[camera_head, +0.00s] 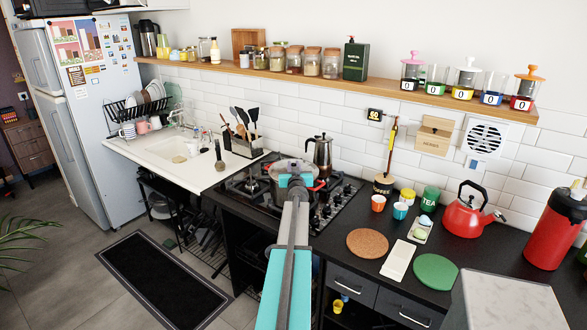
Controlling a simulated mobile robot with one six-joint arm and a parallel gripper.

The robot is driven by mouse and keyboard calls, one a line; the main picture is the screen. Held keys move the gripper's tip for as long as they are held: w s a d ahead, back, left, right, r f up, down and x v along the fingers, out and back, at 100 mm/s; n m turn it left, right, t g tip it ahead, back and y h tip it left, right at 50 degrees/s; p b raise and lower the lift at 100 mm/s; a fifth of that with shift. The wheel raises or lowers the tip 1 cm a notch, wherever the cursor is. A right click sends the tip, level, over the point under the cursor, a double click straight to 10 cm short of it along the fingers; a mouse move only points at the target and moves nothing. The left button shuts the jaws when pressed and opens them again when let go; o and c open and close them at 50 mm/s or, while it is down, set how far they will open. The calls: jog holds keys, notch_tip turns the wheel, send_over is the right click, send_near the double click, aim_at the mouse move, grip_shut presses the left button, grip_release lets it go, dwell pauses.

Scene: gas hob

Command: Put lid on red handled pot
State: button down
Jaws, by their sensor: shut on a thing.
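The pot with red handles (277,188) stands on the gas hob (246,186), partly hidden behind my arm. A round, clear lid (287,165) is at the pot's top, seen just beyond my gripper. My gripper (294,181), with teal parts, is over the pot and shut on the lid. The lid's knob is hidden by the gripper. I cannot tell whether the lid rests on the pot's rim or is held slightly above it.
A moka pot (320,155) stands close behind the pot on the hob. A utensil holder (246,147) is at the back left. Cups, a cork mat (367,243), a green mat (436,271) and a red kettle (466,217) are on the right counter.

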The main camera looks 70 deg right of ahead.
dwell(0.4)
jog(key=c, duration=1.1)
grip_release()
jog(key=shift+r, duration=0.15)
jog(key=shift+r+p, duration=2.25)
jog(key=shift+r, duration=1.1)
grip_shut()
jog(key=shift+f+b, duration=2.3)
jog(key=shift+b, duration=0.6)
